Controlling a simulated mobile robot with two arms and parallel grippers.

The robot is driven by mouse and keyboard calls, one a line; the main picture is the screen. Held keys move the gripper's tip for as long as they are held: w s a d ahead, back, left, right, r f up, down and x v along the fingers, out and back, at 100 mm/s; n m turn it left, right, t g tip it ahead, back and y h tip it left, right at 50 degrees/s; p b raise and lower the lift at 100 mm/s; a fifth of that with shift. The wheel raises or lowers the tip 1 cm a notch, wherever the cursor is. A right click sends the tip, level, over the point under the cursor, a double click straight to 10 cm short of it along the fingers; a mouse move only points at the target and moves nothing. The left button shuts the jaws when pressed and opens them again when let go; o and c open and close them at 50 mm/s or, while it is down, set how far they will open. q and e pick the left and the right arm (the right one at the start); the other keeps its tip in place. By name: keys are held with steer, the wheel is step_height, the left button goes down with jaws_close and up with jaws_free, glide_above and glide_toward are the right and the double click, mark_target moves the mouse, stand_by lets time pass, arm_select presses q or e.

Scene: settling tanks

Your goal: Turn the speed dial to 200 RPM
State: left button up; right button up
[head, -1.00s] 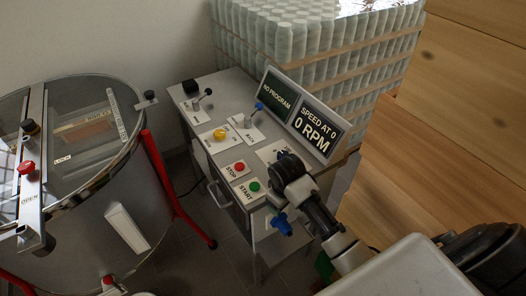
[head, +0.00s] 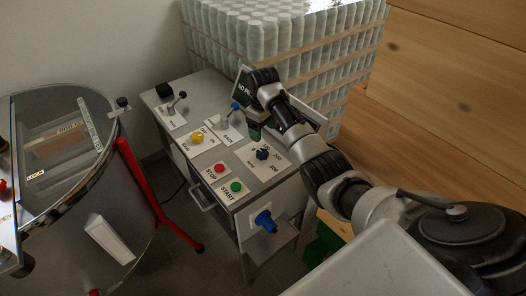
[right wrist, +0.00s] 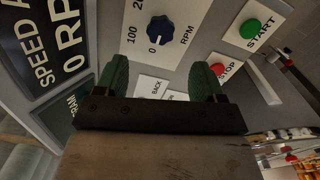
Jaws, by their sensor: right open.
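The speed dial (head: 262,153) is a dark blue knob on a white scale plate on the control cabinet's top. In the right wrist view the dial (right wrist: 160,30) shows close up, with marks 0, 100, 200 and RPM around it; its pointer seems to face 0. My right gripper (head: 254,132) is above the panel, behind the dial in the head view. In the wrist view the gripper's green fingers (right wrist: 160,78) are apart and empty, with the dial beyond their tips. The speed display (right wrist: 57,50) partly reads 0 R. My left gripper is not in view.
The red stop button (head: 219,168), green start button (head: 236,187), yellow knob (head: 197,138) and two levers share the cabinet top. A blue valve handle (head: 265,221) sticks out at its front. A steel tank (head: 75,200) stands left. Wrapped jars (head: 290,40) stand behind.

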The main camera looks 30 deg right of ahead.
mark_target(263, 152)
step_height(263, 152, down, 10)
steer(key=shift+a, duration=0.1)
stand_by(0.4)
steer(key=c, duration=0.9)
